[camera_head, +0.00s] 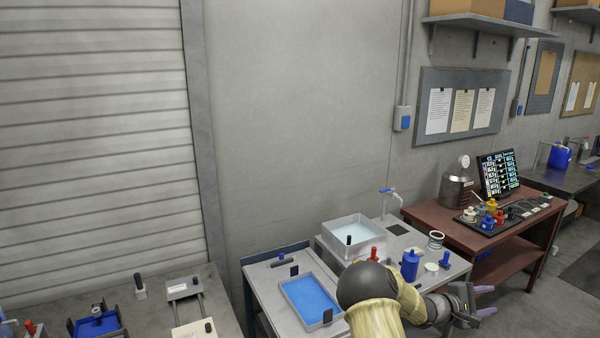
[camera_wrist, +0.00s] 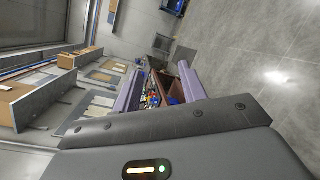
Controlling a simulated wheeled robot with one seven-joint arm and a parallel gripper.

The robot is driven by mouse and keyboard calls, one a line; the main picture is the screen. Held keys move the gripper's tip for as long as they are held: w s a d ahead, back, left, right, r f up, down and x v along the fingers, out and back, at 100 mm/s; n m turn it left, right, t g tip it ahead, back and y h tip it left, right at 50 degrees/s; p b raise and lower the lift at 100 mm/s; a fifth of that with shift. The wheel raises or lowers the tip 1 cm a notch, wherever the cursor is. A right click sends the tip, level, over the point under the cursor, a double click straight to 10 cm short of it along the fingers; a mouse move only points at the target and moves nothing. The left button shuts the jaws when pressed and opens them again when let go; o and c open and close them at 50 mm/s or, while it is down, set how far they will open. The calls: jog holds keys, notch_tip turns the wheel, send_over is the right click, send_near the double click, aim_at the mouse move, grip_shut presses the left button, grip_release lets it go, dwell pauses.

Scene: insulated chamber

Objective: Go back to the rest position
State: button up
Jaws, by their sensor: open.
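My gripper (camera_head: 482,300) is at the lower right of the head view, at the end of my arm, which reaches up from the bottom edge. Its two purple-grey fingers stand apart, with nothing seen between them. In the wrist view the fingers of my gripper (camera_wrist: 160,90) also show apart, with the red-brown bench (camera_wrist: 181,84) beyond them in the distance. My gripper is by the front right corner of the grey table. My arm hides part of the table's front.
The red-brown bench (camera_head: 480,245) stands behind to the right, with a screen (camera_head: 498,174). Open floor (camera_head: 520,305) lies at the lower right.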

jog(key=s+a+f+m+g+y, duration=0.4)
jog(key=s+a+m+y, duration=0.2)
jog(key=s+a+y, duration=0.5)
jog(key=s+a+r+m+t+y, duration=0.1)
jog(key=s+a+y, duration=0.1)
jog(key=s+a, duration=0.2)
jog(key=s+a+r+m+t+y, duration=0.1)
jog(key=s+a, duration=0.4)
jog(key=a, duration=0.6)
jog(key=s+a+r+m+t+y, duration=0.1)
jog(key=s+a+r+y, duration=0.1)
jog(key=s+a, duration=0.3)
jog(key=a+r, duration=0.1)
jog(key=a, duration=0.2)
jog(key=shift+s+y, duration=0.15)
jog(key=shift+y, duration=0.25)
jog(key=shift+r, duration=0.1)
